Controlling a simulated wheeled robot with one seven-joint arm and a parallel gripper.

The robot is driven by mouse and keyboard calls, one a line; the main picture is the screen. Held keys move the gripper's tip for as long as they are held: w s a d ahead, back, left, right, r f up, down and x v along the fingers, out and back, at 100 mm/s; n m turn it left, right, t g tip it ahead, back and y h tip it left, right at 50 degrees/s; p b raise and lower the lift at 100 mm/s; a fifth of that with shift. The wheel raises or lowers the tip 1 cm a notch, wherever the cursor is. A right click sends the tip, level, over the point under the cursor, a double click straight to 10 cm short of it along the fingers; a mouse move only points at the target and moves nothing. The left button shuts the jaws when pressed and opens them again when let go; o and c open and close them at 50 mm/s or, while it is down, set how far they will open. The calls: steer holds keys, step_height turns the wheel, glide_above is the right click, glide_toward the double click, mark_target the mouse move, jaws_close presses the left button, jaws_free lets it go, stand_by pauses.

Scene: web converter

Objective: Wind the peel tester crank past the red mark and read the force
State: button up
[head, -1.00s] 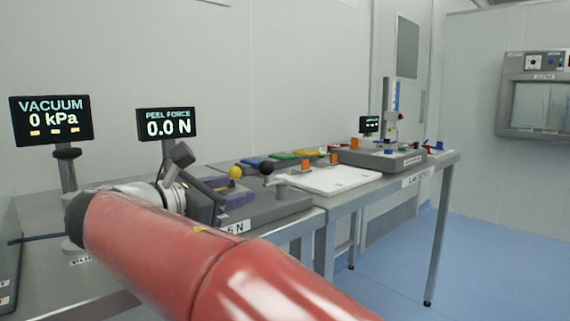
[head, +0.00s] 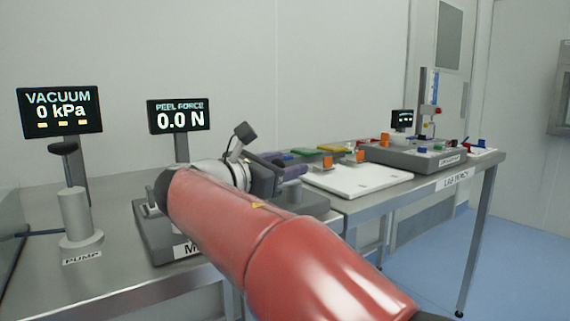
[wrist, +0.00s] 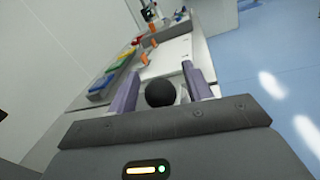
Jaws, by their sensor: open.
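The peel force display (head: 179,117) reads 0.0 N in the head view. Below it, a grey tester base (head: 155,238) shows at its left end; my red arm hides much of the rest. My gripper (head: 298,171) is at the base's right side, partly hidden by my wrist. In the wrist view my gripper (wrist: 162,73) is open, with its purple fingers apart. A round black knob (wrist: 160,92) sits between them, seemingly the crank handle; I cannot tell whether either finger touches it. The red mark is not visible.
The vacuum display (head: 59,111) reads 0 kPa, with a pump (head: 76,218) at left. A white board (head: 358,180) and a grey device (head: 418,157) stand on the lab bench at right. Coloured pieces lie behind the board. Blue floor is open at right.

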steer(key=shift+w+d, duration=0.2)
steer(key=c, duration=1)
steer(key=shift+o, duration=0.2)
steer(key=shift+y, duration=0.3)
